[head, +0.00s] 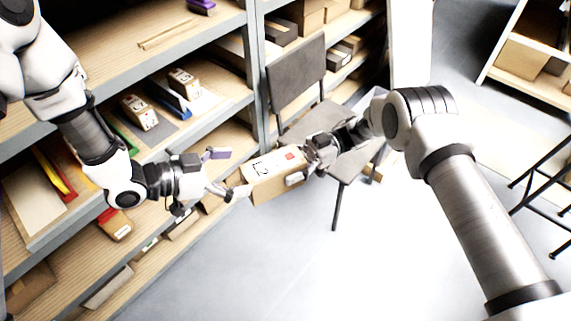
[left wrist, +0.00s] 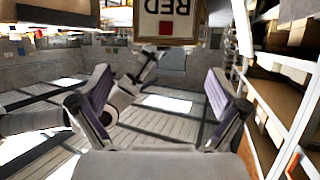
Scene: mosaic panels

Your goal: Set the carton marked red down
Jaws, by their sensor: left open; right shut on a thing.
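The carton marked red (head: 268,182) is a brown box with a pale label, dark lettering and a red square. It is held in the air in front of the shelves. My right gripper (head: 303,164) is shut on its right end. My left gripper (head: 226,172) is open beside its left end, with one finger close to the box; I cannot tell whether they touch. In the left wrist view the carton (left wrist: 190,37) shows at the top, reading RED, beyond the open purple-padded fingers (left wrist: 163,105). The space between those fingers is empty.
A wooden shelf unit (head: 165,50) fills the left. Two labelled cartons (head: 138,112) (head: 184,83) sit on its middle shelf. A grey chair (head: 296,76) stands behind my right gripper. Another shelf (head: 525,60) is at the upper right. The floor (head: 290,265) in front is clear.

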